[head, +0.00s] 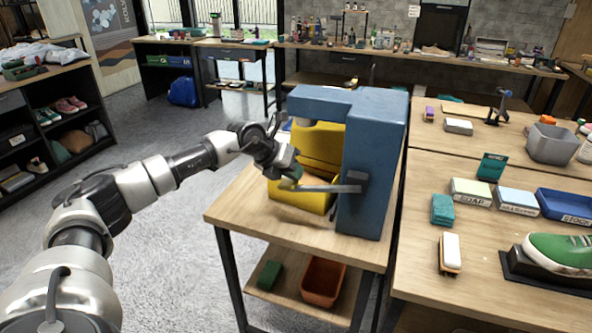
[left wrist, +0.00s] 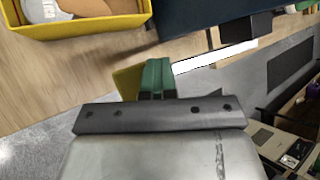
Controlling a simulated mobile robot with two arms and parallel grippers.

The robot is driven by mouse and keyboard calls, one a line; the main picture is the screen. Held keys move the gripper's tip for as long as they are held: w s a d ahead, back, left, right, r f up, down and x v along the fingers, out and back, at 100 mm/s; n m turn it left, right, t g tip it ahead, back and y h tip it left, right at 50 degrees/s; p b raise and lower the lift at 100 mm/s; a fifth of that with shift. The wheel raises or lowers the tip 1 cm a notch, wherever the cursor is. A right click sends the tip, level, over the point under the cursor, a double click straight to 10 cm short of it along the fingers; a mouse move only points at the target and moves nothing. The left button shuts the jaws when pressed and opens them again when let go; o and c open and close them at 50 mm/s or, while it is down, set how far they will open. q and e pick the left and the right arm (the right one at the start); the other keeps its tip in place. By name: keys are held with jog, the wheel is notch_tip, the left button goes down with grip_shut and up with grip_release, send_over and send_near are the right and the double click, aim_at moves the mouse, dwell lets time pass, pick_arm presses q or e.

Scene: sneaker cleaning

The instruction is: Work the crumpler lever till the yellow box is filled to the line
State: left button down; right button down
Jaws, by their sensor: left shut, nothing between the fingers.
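The crumpler (head: 372,150) is a blue machine standing on a small wooden table. Its lever (head: 325,188) is a flat pale bar reaching left from a dark pivot on the near side, roughly level. The yellow box (head: 300,201) sits under the machine's overhang. In the left wrist view the box (left wrist: 85,27) holds brown and white stuff; no fill line can be made out. My left gripper (head: 291,176) is shut and empty, close to the lever's free end. In the left wrist view its green fingers (left wrist: 157,78) are beside the lever (left wrist: 215,57); contact is unclear.
A lower shelf holds an orange bin (head: 323,282) and a green block (head: 269,274). A bench at right carries a green sneaker (head: 560,252), a brush (head: 450,252), labelled trays and a grey bin (head: 550,144). Open floor lies left of the small table.

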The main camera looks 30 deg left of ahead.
pick_arm(q)
jog(key=shift+a+f+b, duration=0.15)
jog(key=shift+f+b, duration=0.35)
jog(key=shift+f, duration=0.45)
dwell(0.5)
jog(key=shift+f, duration=0.1)
jog(key=shift+s+a+f, duration=0.1)
jog(key=shift+a, duration=0.1)
jog(key=shift+d, duration=0.2)
dwell(0.4)
jog(key=shift+r, duration=0.2)
jog(key=shift+d+r+p, duration=0.15)
jog(key=shift+r+p, duration=1.25)
jog(key=shift+r, duration=0.4)
jog(key=shift+d+r+p, duration=0.15)
jog(key=shift+r+p, duration=1.2)
jog(key=shift+r, duration=0.4)
